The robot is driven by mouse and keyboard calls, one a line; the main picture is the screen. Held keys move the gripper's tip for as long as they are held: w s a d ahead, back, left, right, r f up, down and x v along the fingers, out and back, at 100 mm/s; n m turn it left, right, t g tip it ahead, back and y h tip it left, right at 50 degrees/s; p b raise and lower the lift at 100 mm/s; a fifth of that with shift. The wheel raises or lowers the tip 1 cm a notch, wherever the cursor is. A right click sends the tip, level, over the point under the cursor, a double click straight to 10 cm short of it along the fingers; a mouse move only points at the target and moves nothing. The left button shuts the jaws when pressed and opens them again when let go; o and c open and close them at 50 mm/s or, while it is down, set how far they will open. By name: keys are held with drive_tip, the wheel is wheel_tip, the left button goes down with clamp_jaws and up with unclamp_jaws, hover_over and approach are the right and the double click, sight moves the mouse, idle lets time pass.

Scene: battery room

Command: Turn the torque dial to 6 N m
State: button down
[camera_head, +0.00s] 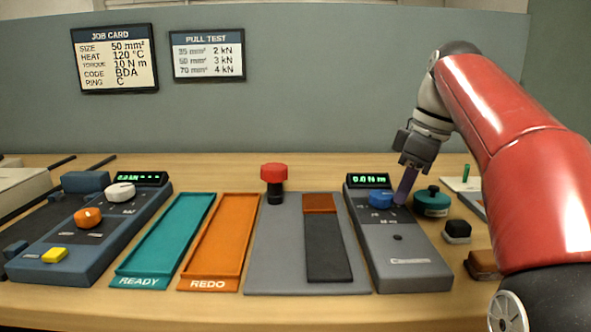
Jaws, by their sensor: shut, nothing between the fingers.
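The torque dial is a blue knob (380,198) on the upper face of a grey tester box (410,262) at the right of the bench. The green display (367,180) above it ends in N m and seems to read 0.0. My gripper (402,197) points down, shut and empty, with its fingertips just right of the blue knob. I cannot tell whether they touch it. The small marks around the knob are too small to read, and the knob's pointer cannot be made out.
A teal round part (431,203) and a black cube (457,231) stand close right of the box. Left of it are a grey plate (270,265) with a red-topped post (274,175), orange and teal trays, and a blue console (85,257). The job card (115,60) lists torque 10 N m.

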drive_tip(key=shift+s+d, duration=0.1)
drive_tip(key=shift+d, duration=0.05)
drive_tip(key=shift+r, duration=0.15)
drive_tip(key=v, duration=0.3)
drive_tip(key=p+v, duration=0.1)
drive_tip(key=shift+w+a+r, duration=0.3)
drive_tip(key=shift+r, duration=0.1)
drive_tip(key=shift+s+r, duration=0.1)
drive_tip(key=shift+r, duration=0.4)
